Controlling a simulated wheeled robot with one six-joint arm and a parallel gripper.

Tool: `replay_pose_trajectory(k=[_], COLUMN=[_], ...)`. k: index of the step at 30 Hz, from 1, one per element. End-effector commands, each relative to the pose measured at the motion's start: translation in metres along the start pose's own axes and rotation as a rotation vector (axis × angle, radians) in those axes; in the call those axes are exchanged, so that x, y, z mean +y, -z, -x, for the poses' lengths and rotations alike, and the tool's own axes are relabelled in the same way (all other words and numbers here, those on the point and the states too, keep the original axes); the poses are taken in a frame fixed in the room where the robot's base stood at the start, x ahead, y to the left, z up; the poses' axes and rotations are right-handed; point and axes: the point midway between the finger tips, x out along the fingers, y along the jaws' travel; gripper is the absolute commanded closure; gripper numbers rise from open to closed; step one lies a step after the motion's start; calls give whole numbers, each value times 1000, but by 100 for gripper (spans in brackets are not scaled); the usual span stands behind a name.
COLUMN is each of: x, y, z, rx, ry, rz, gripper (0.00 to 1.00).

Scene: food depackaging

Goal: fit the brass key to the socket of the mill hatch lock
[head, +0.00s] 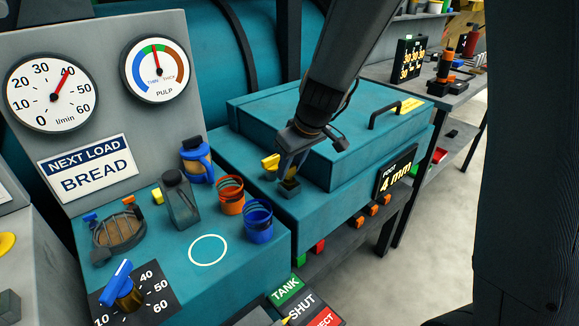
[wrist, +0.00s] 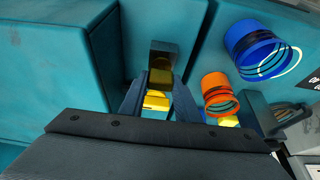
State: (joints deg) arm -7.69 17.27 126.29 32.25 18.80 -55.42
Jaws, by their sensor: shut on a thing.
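The brass key (wrist: 156,101) is between the two fingers of my gripper (wrist: 158,90) in the wrist view. In the head view its yellow bow (head: 270,162) shows at the left of my gripper (head: 290,172), which is shut on it. The hatch lock (head: 289,189) is a small dark block at the front of the teal mill hatch (head: 350,145), just below the fingertips. In the wrist view the lock (wrist: 164,50) stands just beyond the fingertips. The key's tip and the socket opening are hidden, so I cannot tell whether they touch.
An orange ring jar (head: 231,197), a blue ring jar (head: 258,222), a grey bottle (head: 180,200) and a blue-handled jar (head: 197,160) stand on the teal counter to the left. The hatch's black handle (head: 396,111) rises at the back right.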

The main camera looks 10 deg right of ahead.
Motion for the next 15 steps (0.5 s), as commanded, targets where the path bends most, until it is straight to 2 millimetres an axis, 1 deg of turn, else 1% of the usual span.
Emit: replay_pose_trajectory(k=[10,11,12,14,15], x=[0,0,0,0,0], y=[-3,-3,-2,-2,-2], z=[-7,-6,-6,-6,-6], rx=[0,0,0,0,0], ry=[0,0,0,0,0], rz=[0,0,0,0,0], gripper=[94,66,59,49,49])
